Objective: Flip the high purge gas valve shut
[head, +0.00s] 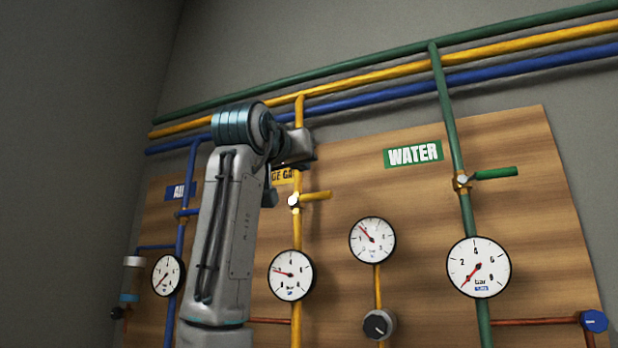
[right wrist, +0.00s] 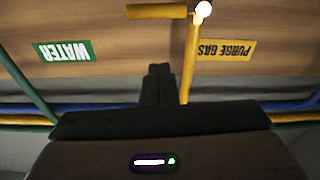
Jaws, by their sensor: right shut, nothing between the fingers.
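The yellow purge gas valve (head: 294,201) sits on the vertical yellow pipe, below the partly hidden yellow PURGE GAS label (head: 284,177). Its yellow handle (head: 318,195) points right, crosswise to the pipe. In the right wrist view, which is upside down, the handle (right wrist: 157,11) points left from the bright valve hub (right wrist: 203,9). My right gripper (head: 269,198) is just left of the valve in the head view, partly hidden by my own arm. In the wrist view its dark fingers (right wrist: 158,70) are together and empty, apart from the handle in the picture. My left gripper is not in view.
The green water valve handle (head: 496,173) stands to the right, near the WATER label (head: 413,154). Several gauges, one of them (head: 291,275) below the purge valve, are on the wooden board (head: 530,215). Green, yellow and blue pipes run above.

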